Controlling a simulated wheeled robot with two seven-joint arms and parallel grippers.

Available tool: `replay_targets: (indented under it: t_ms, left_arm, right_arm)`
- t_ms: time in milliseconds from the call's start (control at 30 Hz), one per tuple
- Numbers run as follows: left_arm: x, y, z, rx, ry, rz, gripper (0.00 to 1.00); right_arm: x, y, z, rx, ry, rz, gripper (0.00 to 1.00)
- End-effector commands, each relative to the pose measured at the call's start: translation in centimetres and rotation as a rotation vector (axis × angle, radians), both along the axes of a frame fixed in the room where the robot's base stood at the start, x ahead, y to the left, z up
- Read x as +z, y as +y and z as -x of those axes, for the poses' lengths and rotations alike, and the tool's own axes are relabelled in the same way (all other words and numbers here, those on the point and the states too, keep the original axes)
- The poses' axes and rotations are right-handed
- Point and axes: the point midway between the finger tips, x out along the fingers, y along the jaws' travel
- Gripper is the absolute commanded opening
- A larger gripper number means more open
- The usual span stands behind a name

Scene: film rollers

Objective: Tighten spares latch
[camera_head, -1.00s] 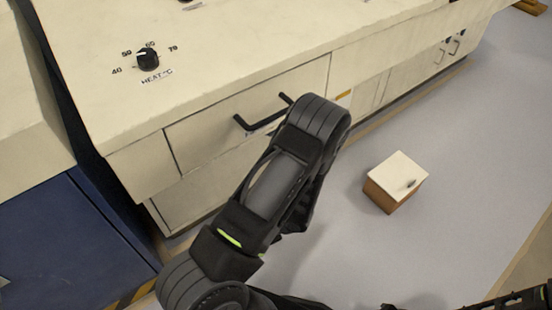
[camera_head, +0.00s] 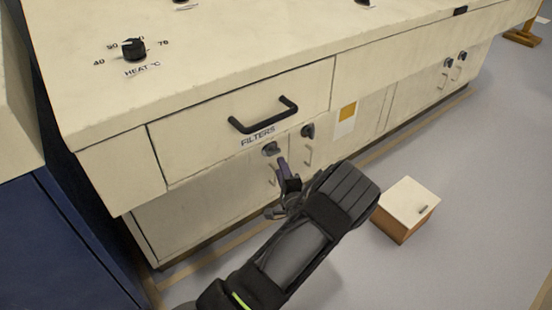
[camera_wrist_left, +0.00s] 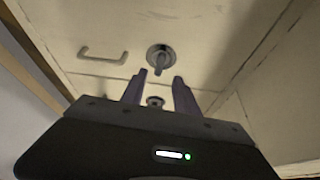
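Two round grey latches sit on the cabinet doors under the drawer marked FILTERS: a left latch (camera_head: 271,149) and a right latch (camera_head: 307,131). I see no readable word "spares", so I cannot tell which is named so. My left gripper (camera_head: 281,165) is just in front of the left latch, apparently apart from it. In the left wrist view, a round latch (camera_wrist_left: 160,56) with a small lever lies just beyond the fingertips of the left gripper (camera_wrist_left: 159,76). The fingers are spread with nothing between them. My right gripper is out of view.
The black drawer handle (camera_head: 263,117) sticks out above the latches. A door handle (camera_wrist_left: 103,56) is beside the latch in the left wrist view. A small white-topped box (camera_head: 407,206) stands on the floor to the right. A heat knob (camera_head: 133,49) is on the countertop.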

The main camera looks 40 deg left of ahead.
Motion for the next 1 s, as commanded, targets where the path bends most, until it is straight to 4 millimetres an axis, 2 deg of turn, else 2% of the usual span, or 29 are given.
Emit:
replay_targets:
  t_ms: [400,767,1000]
  left_arm:
    - [-0.5,4.7,-3.7,0.001,-0.001,0.001,0.36]
    - [-0.3,5.2,-4.2,0.001,0.001,0.000,0.36]
    - [-0.3,5.2,-4.2,0.000,0.002,0.001,0.18]
  right_arm:
    - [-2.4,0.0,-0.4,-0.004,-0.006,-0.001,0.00]
    - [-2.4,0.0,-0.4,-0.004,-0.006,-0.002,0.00]
    - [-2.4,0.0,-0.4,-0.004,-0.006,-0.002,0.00]
